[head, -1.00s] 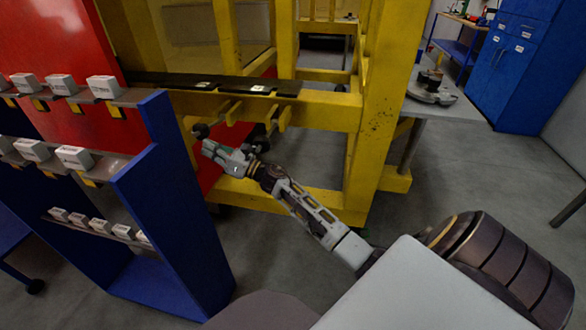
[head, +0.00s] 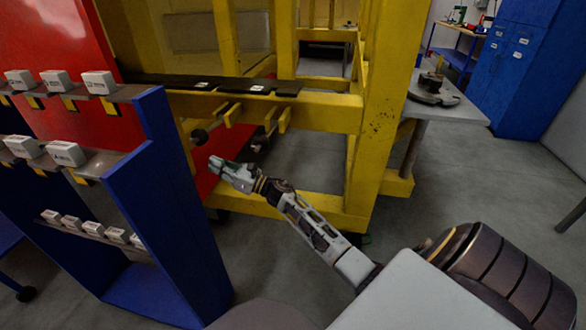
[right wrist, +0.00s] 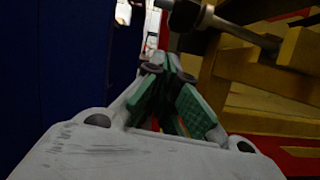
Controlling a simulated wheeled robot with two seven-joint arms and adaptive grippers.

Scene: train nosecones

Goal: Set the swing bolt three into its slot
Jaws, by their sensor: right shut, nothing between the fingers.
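Two dark swing bolts with round ends show under the yellow frame's beam in the head view, one on the left (head: 200,137) and one on the right (head: 259,143). Yellow slotted brackets (head: 233,114) stick out beside them. I cannot tell which bolt is number three. My right gripper (head: 214,164) is shut and empty, a little below the left bolt and apart from it. In the right wrist view its green-padded fingers (right wrist: 171,66) meet at the tips; a bolt (right wrist: 205,17) lies above them, near a yellow bracket (right wrist: 297,48). My left gripper is not in view.
A blue rack (head: 165,205) with shelves of white boxes (head: 98,82) stands close on the left of my right gripper. The yellow frame (head: 370,110) rises behind it. A grey table (head: 450,110) stands at the right. Grey floor is free between.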

